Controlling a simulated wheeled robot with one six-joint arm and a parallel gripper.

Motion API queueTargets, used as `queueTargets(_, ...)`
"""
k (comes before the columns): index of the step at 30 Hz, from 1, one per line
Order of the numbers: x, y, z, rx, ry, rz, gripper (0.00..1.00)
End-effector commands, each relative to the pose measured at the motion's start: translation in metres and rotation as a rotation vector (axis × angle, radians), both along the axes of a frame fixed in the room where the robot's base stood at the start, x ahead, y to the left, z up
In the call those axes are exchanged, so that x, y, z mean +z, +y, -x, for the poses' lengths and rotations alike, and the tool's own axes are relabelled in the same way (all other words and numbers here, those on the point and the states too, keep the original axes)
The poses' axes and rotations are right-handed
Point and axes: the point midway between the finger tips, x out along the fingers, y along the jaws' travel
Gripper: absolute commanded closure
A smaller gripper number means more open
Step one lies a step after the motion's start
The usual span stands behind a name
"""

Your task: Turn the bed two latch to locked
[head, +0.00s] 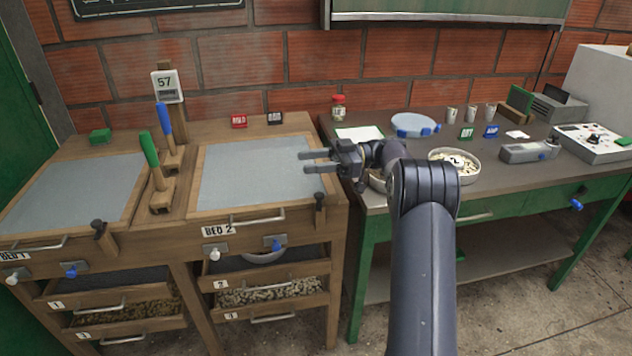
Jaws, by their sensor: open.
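Bed two is the wooden bed with the grey mesh top (255,172) and the "BED 2" label (217,230) on its front. On its front are a white knob (215,254) and a blue knob (277,244), each on a small metal plate. A black-headed peg (320,200) stands at its front right corner. I cannot tell for sure which of these is the latch, or its setting. My gripper (305,161) is open and empty, fingers pointing left, in front of the bed's right edge in the picture and apart from these fittings.
Bed one (75,195) with matching fittings stands at left. Green and blue handled tools (152,160) stand between the beds. Drawers (270,287) sit below. The green bench (470,195) at right holds a bowl of beans (455,166), jars and instruments.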

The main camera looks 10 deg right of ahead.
Motion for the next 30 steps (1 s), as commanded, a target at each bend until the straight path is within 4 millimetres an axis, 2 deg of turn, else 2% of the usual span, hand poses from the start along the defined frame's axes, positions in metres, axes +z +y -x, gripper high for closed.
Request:
queueTargets(11, -0.020, -0.028, 0.014, -0.512, -0.049, -0.109, 0.58)
queueTargets(21, -0.076, -0.062, 0.060, -0.962, -0.002, -0.037, 0.58)
queueTargets(27, -0.100, -0.072, 0.083, -1.087, 0.033, 0.015, 0.58)
queueTargets(30, -0.103, -0.072, 0.085, -1.104, 0.038, 0.024, 0.58)
